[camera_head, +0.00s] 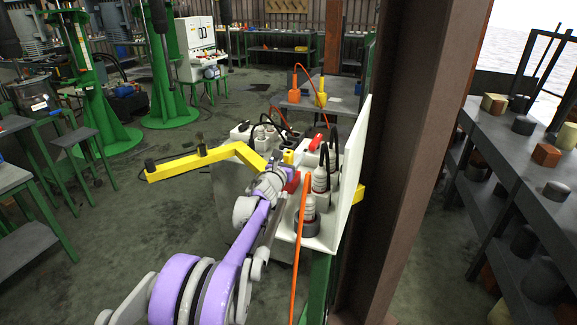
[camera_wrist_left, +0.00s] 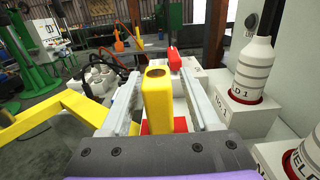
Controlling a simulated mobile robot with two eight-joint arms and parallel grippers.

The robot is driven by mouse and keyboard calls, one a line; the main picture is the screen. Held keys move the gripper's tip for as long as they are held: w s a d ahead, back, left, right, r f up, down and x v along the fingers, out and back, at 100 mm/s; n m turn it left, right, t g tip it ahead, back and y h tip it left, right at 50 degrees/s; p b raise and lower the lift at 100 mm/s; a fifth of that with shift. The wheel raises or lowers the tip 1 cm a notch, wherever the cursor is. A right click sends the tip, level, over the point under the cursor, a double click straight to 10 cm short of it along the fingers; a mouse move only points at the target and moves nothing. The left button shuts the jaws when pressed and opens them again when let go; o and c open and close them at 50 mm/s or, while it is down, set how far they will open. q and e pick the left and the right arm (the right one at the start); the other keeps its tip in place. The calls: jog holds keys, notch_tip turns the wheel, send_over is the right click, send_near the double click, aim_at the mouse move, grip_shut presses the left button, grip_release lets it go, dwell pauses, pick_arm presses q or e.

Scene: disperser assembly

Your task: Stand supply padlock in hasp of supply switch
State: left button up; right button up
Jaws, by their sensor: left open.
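My left gripper (camera_head: 287,168) is over the white equipment panel; it also shows in the left wrist view (camera_wrist_left: 158,98). Its two grey fingers are apart, one on each side of an upright yellow block (camera_wrist_left: 157,88) with a dark opening in its top. The block also shows in the head view (camera_head: 288,157). Gaps show between block and fingers. A red part (camera_wrist_left: 180,125) is low beside the block. Another red piece (camera_wrist_left: 174,58) stands beyond the fingers, also in the head view (camera_head: 316,141). I cannot tell for certain which is padlock, switch or hasp. My right gripper is not in view.
White ribbed bushings (camera_wrist_left: 255,68) stand close on the right, before a pale upright panel (camera_head: 352,165). A yellow bent bar (camera_head: 195,160) reaches left. An orange line (camera_head: 300,245) hangs in front. A brown column (camera_head: 395,150) stands right of the panel.

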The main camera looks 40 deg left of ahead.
pick_arm(q)
jog(key=shift+c, duration=0.3)
grip_shut()
